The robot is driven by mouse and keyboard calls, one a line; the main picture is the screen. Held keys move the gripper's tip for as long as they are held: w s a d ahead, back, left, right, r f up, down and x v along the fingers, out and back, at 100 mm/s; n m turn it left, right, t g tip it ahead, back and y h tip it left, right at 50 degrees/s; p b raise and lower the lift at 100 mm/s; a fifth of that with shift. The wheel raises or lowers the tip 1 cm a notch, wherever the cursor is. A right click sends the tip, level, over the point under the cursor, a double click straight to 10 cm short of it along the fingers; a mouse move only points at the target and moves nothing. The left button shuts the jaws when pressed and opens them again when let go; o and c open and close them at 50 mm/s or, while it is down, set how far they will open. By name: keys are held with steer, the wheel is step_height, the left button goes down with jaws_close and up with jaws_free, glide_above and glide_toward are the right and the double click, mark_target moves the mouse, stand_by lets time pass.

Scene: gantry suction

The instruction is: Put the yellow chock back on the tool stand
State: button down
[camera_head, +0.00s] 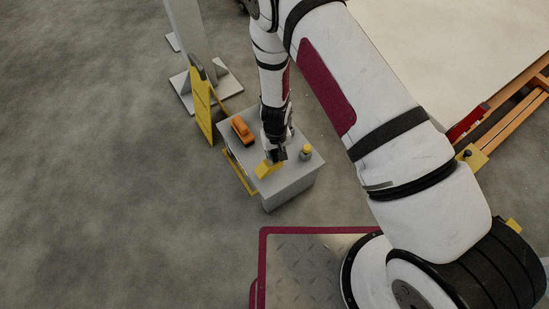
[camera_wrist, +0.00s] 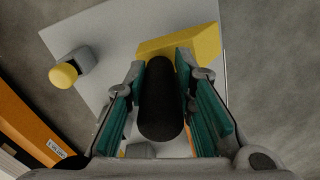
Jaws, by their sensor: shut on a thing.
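The yellow chock (camera_head: 268,169) is a wedge at the front left of the tool stand's grey top (camera_head: 293,172). It also shows in the wrist view (camera_wrist: 204,42), just beyond my fingertips, with a black round handle (camera_wrist: 160,105) running back between the fingers. My gripper (camera_head: 275,156) is above the stand and shut on the chock by this handle; the green-padded fingers (camera_wrist: 170,70) are on both sides of it. The chock is over the stand top, at or very near its surface. I cannot tell whether it touches. The gripper hides part of the chock.
An orange tool (camera_head: 242,130) lies on the stand at the back left. A small grey piece with a yellow knob (camera_head: 306,151) stands at the right. A yellow panel (camera_head: 203,105) and a grey post (camera_head: 190,40) are behind left. The floor to the left is clear.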

mark_target(275, 158)
steer(key=shift+w+a+f, duration=0.1)
steer(key=shift+w+a, duration=0.15)
steer(key=shift+w, duration=0.2)
step_height(275, 158, down, 4)
steer(key=shift+r+b, duration=0.25)
steer(key=shift+b, duration=0.6)
steer(key=shift+r, duration=0.1)
steer(key=c, duration=1.4)
jaws_free()
steer(key=shift+o, duration=0.2)
step_height(275, 158, up, 12)
steer(key=p, duration=0.4)
